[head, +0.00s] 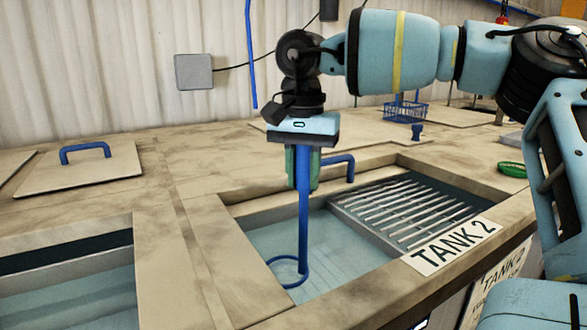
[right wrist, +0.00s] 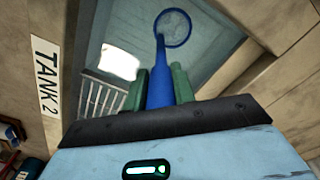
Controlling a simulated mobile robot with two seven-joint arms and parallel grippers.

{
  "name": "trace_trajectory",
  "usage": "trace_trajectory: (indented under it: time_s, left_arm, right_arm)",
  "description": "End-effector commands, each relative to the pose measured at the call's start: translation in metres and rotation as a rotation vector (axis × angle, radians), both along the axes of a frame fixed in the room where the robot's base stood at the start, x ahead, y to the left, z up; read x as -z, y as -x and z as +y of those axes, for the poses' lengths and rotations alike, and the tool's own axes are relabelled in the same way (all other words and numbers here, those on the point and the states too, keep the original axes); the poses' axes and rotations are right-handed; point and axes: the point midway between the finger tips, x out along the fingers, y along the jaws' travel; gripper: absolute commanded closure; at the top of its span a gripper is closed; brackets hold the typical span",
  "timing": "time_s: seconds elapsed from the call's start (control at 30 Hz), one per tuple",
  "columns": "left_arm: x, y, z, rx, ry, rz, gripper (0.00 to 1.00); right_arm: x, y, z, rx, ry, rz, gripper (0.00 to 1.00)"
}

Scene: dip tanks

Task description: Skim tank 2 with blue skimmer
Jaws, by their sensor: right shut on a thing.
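My right gripper (head: 302,172) is shut on the blue skimmer (head: 303,225), with its green fingers on either side of the handle. The skimmer hangs upright, its ring down inside the opening of tank 2 (head: 450,246), near the left front wall. I cannot tell whether the ring touches the water (head: 345,250). In the right wrist view the gripper (right wrist: 159,85) holds the skimmer handle (right wrist: 160,68), and the ring shows beyond it over pale blue water. My left gripper is not in view.
A slatted rack (head: 410,210) covers the right part of tank 2. Another open tank (head: 70,300) lies front left. A lid with a blue handle (head: 85,152) lies behind that tank. A blue wire basket (head: 405,112) and a green round item (head: 512,169) are farther right.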

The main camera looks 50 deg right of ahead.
Motion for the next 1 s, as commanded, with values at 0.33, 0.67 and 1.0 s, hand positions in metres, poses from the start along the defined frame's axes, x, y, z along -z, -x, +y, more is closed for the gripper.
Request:
trace_trajectory:
  time_s: [0.33, 0.67, 1.0]
  left_arm:
    - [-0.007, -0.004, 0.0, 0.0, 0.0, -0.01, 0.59]
    - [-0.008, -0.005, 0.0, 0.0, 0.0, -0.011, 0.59]
    - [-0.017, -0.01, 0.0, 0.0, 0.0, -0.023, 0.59]
  right_arm:
    - [-0.002, 0.025, -0.004, -0.001, -0.001, -0.005, 1.0]
    - [-0.001, 0.031, -0.005, 0.0, -0.001, -0.003, 1.0]
    - [-0.002, 0.037, -0.027, 0.0, -0.002, -0.005, 1.0]
